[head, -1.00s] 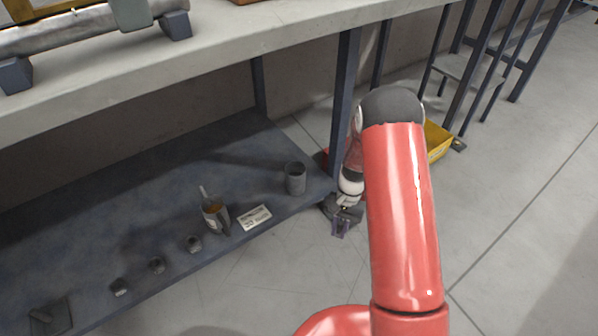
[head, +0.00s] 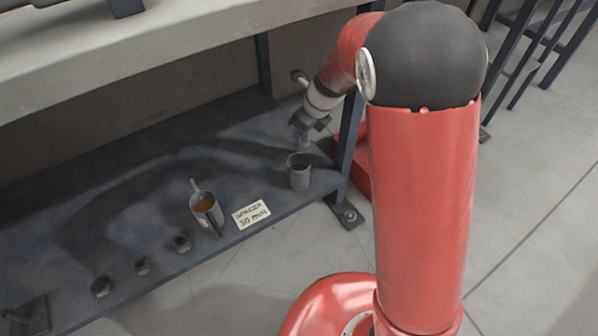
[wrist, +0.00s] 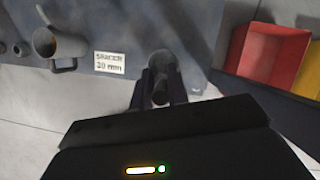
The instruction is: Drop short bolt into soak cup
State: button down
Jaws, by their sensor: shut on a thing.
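My gripper (head: 303,132) is over the right end of the low shelf, just above and behind the grey cup (head: 298,174) in the head view. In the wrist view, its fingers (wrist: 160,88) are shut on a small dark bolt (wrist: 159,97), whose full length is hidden. The grey cup (wrist: 162,60) shows just beyond the fingertips; I cannot tell whether the bolt is fully over its opening. A handled jug (head: 206,206) with amber contents stands to the left; it also shows in the wrist view (wrist: 57,44). No label marks either as the soak cup.
Several small dark cylinders, including one (head: 182,242), line the shelf's front. A blue table leg (head: 351,130) and red bin (wrist: 268,50) are at right. The worktop (head: 180,50) overhangs the shelf.

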jog(key=shift+f+b, duration=2.85)
jog(key=shift+f, duration=0.05)
jog(key=c, duration=1.3)
grip_release()
jog(key=shift+r, duration=0.1)
jog(key=p+v, duration=0.2)
jog(key=v, duration=0.5)
jog(key=shift+s+d+r, duration=0.1)
jog(key=shift+d+r, duration=0.05)
jog(key=shift+r, duration=0.15)
jog(key=shift+p, duration=0.3)
